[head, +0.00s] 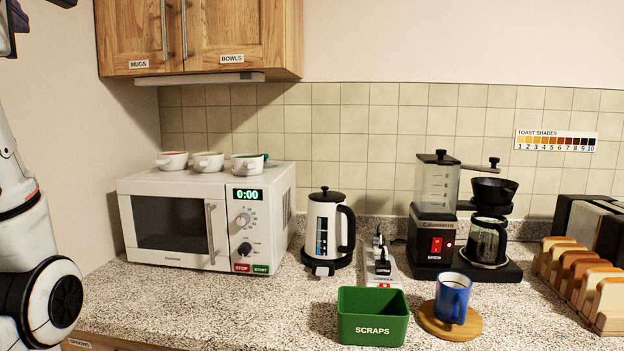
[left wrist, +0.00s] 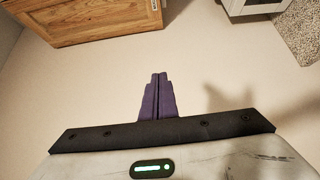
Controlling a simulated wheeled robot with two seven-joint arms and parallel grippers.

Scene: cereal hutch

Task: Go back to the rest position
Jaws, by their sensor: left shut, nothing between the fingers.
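My left gripper shows in the left wrist view (left wrist: 158,80) with its two purple fingers pressed together and nothing between them. It points at a bare pale wall, apart from everything. In the head view only a dark bit of it shows at the top left corner, and my white left arm runs down the left edge. My right gripper is in neither view.
The wooden cupboard (head: 235,35) hangs above the white microwave (head: 165,225). The counter's front left is clear.

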